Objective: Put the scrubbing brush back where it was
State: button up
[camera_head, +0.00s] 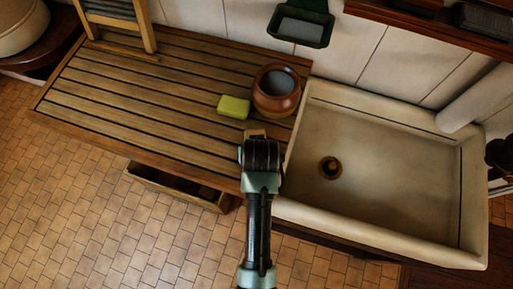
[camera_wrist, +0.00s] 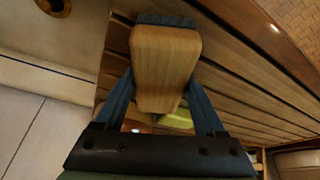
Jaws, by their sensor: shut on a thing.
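The scrubbing brush (camera_wrist: 165,62) has a pale wooden body and fills the middle of the wrist view, between the two fingers. My gripper (camera_wrist: 160,92) is shut on it. In the head view my gripper (camera_head: 259,142) is over the right end of the slatted wooden draining board (camera_head: 130,95), close to the sink's left rim. Only a small tan bit of the brush (camera_head: 256,133) shows there past the gripper; the rest is hidden. I cannot tell whether the brush touches the board.
A yellow-green block (camera_head: 233,106) and a brown pot (camera_head: 275,92) stand just beyond the gripper. The pale sink (camera_head: 400,165) on the right is empty. A green wall holder (camera_head: 300,25) hangs behind. A washboard (camera_head: 120,15) stands at the back left. The board's left part is clear.

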jog(key=shift+f, duration=0.15)
jog(key=o, duration=1.6)
jog(key=b+v, duration=0.1)
jog(key=v, duration=1.1)
jog(key=shift+w+r, duration=0.1)
jog(key=shift+r, duration=0.15)
